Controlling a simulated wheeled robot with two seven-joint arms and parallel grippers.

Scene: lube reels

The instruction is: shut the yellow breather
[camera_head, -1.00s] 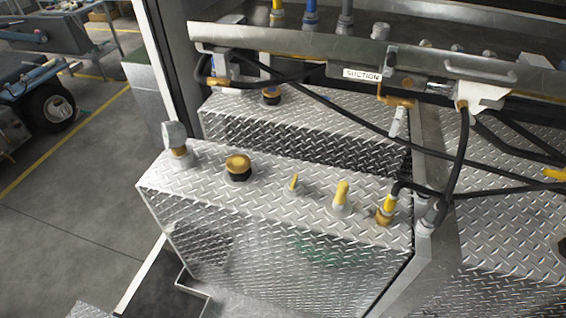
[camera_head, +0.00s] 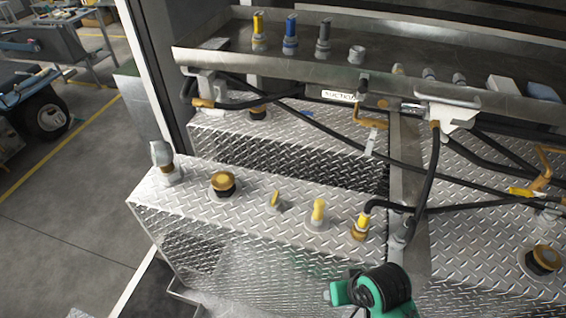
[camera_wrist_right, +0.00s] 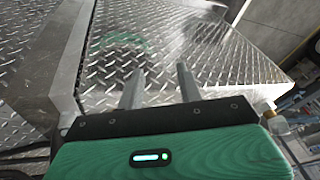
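The near diamond-plate tank (camera_head: 240,215) carries several fittings in a row on its top. A small yellow upright piece (camera_head: 275,199) and a taller yellow-topped fitting (camera_head: 319,211) stand near its middle. I cannot tell for sure which is the yellow breather, or whether it is open. A gold cap on a black base (camera_head: 222,182) sits to their left. In the right wrist view my right gripper (camera_wrist_right: 160,80) has two grey fingers apart with nothing between them, over bare diamond plate. A green and black part of my arm (camera_head: 372,290) shows low in the head view. My left gripper is out of view.
A yellow-ended coupling (camera_head: 360,227) with a black hose stands at the tank's right end. A grey fitting (camera_head: 163,162) stands at the left end. Black hoses cross behind the tank, below a metal shelf rail (camera_head: 260,66) with a suction label.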

